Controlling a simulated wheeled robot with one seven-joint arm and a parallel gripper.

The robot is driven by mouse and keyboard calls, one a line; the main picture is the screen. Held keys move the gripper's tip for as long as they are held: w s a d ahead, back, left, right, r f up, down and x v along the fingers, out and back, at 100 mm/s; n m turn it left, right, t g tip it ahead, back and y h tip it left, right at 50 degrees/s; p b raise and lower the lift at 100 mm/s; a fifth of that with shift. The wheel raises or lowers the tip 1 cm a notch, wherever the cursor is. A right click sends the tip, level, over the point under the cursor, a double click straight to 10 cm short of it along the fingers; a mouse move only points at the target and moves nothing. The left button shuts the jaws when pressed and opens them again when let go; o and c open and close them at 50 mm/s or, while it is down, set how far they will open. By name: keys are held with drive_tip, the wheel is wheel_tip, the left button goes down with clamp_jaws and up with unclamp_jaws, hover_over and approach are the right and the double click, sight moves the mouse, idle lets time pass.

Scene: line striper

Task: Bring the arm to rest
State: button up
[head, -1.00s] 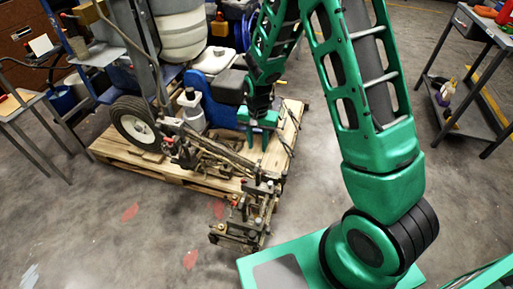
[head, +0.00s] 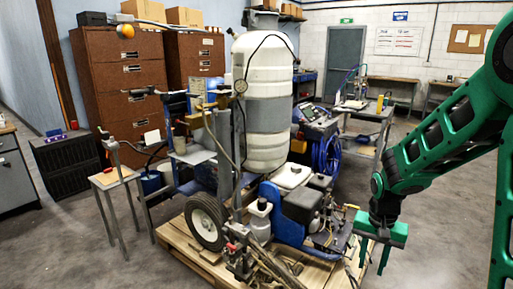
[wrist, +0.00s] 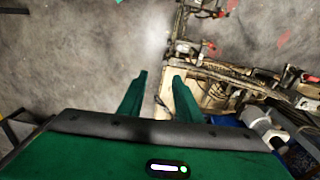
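My green arm (head: 440,150) comes in from the right side of the head view, bent at the elbow, with its hand pointing down. My gripper (head: 372,266) hangs at the right of the line striper, over or beside the pallet's right end; the depth is hard to judge. Its two green fingers are apart with nothing between them. In the wrist view the gripper (wrist: 159,80) is also open and empty, above grey floor and the pallet's edge. The line striper (head: 268,100), with a white tank and a black-tyred wheel, stands on a wooden pallet (head: 178,238).
A small table (head: 112,177) and brown filing cabinets (head: 125,85) stand at the left. A cart (head: 365,125) and a blue hose reel (head: 326,155) are behind the machine. Open floor (head: 425,235) lies right of the pallet. The wrist view shows machine parts (wrist: 205,45) close to the fingers.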

drive_tip(key=s+d+r, duration=0.2)
drive_tip(key=s+r, duration=0.2)
drive_tip(key=s, duration=0.4)
drive_tip(key=s+d+r, duration=0.3)
drive_tip(key=s+r, duration=0.1)
drive_tip(key=s, duration=0.4)
drive_tip(key=s+d+r, duration=0.3)
drive_tip(key=s+r, duration=0.1)
drive_tip(key=s, duration=0.5)
drive_tip(key=shift+r+y, duration=0.15)
drive_tip(key=shift+y, duration=0.25)
drive_tip(key=shift+w, duration=0.1)
drive_tip(key=shift+w+f, duration=0.25)
drive_tip(key=shift+w, duration=0.35)
